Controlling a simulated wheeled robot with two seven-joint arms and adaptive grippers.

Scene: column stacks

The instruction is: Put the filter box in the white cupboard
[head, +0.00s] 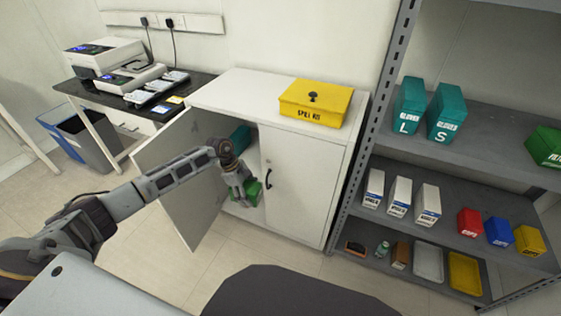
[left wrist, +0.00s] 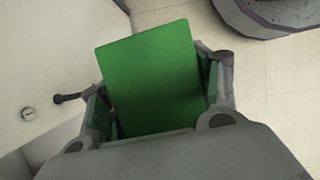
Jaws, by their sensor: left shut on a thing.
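The filter box is a green box (head: 254,190) held at the open left side of the white cupboard (head: 309,190). My left gripper (head: 243,188) is shut on it, its fingers partly hiding it in the head view. In the left wrist view the green box (left wrist: 152,80) fills the space between the fingers (left wrist: 160,92). The cupboard's left door (head: 180,190) stands open and the right door is shut. I cannot tell whether the box touches the cupboard floor. My right gripper is not in view.
A teal box (head: 240,138) stands inside the cupboard, behind my wrist. A yellow spill kit (head: 315,103) sits on the cupboard top. A grey shelf rack (head: 470,165) with boxes stands at right, including another green box (head: 545,147). A dark table (head: 115,95) with devices is at left.

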